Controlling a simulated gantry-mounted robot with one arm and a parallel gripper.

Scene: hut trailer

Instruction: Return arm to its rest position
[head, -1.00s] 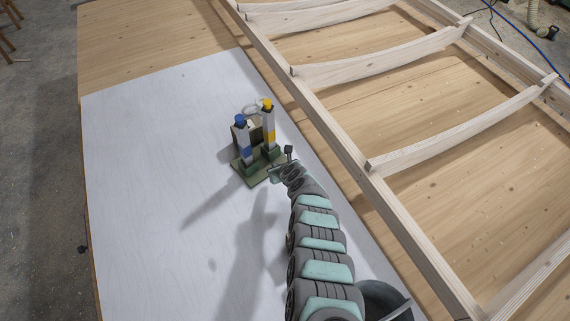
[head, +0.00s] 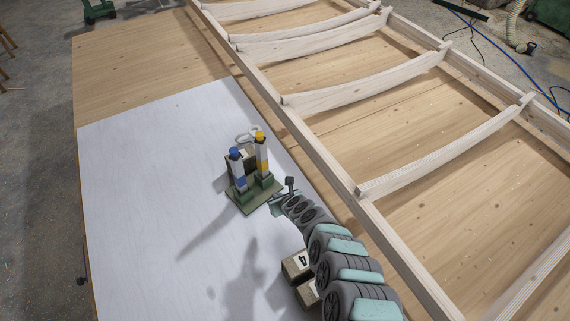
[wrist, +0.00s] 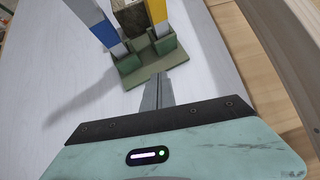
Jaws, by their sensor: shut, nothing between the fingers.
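My gripper (head: 279,203) is near the right front side of a green stand on the white board, at the end of my grey and teal arm. In the wrist view its fingers (wrist: 157,92) are together with nothing between them, pointing toward the stand. Whether the fingertips touch the stand's base I cannot tell.
The green stand (head: 242,207) holds a blue-topped tube (head: 237,166) and a yellow-topped tube (head: 262,151), both upright. A block marked 4 (head: 298,264) lies beside my arm. A wooden frame (head: 330,168) with curved ribs runs along the right. The white board (head: 140,190) is clear on the left.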

